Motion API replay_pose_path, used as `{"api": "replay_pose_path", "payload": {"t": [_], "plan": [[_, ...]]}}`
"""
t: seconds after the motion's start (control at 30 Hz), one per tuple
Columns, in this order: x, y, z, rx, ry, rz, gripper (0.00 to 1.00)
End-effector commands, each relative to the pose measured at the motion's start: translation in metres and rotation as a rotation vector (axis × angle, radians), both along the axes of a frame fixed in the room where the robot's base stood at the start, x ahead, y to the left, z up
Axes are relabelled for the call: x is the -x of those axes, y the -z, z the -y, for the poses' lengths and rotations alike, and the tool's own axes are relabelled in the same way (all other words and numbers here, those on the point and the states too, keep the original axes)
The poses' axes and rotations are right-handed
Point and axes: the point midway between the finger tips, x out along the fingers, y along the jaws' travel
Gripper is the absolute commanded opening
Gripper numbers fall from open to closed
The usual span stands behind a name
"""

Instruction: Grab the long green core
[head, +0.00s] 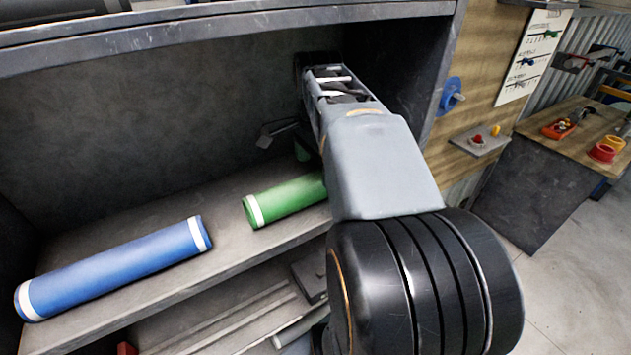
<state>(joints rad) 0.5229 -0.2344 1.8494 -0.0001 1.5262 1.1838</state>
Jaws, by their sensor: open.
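A green core (287,200) with a white band at its left end lies on the shelf, right of the blue core. My arm hides its right end, so its full length cannot be told. A small bit of green also shows higher up beside my arm, mostly hidden. My gripper (277,132) is above and behind the green core, apart from it. One finger shows clearly; the rest is hidden behind my arm. It is open, and nothing is seen in it.
A blue core (115,267) with white bands at both ends lies on the shelf (225,250) to the left. A dark upper ledge (230,42) and back wall enclose the space. Dark flat pieces lie below the shelf. A workbench (545,125) stands at the right.

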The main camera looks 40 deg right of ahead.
Motion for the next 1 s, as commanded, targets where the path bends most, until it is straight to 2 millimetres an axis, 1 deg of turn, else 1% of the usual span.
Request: {"api": "replay_pose_path", "payload": {"t": [0.33, 0.5, 0.7, 1.0], "plan": [[0.002, 0.043, 0.002, -0.001, 0.004, -0.002, 0.97], [0.002, 0.05, 0.001, 0.0, 0.002, 0.0, 0.97], [0.002, 0.05, 0.001, 0.0, 0.0, 0.0, 0.96], [0.001, 0.05, 0.001, 0.0, 0.0, 0.0, 0.67]]}}
